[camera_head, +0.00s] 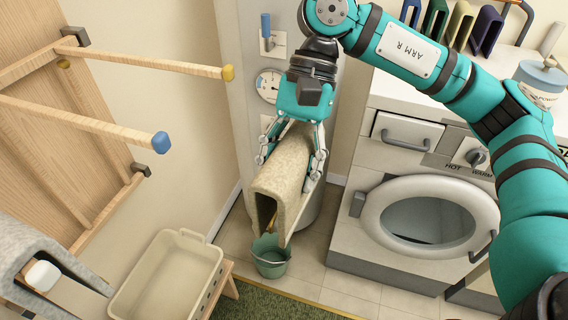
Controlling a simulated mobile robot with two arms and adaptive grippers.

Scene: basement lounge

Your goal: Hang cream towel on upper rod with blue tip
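The cream towel (284,175) hangs folded, its lower end open like an arch. My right gripper (290,165) is above it, with a finger against each side, holding it in front of the grey panel. The blue-tipped rod (85,122) sticks out from the wooden rack at left, empty. A yellow-tipped rod (150,63), also empty, shows farther up in the picture. The towel is to the right of both rods and apart from them. My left gripper is not in view.
A grey towel (35,245) hangs over a white-tipped support at lower left. A cream basket (170,275) stands on a wooden stool. A green bucket (270,257) is below the cream towel. A washer (425,215) stands at right.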

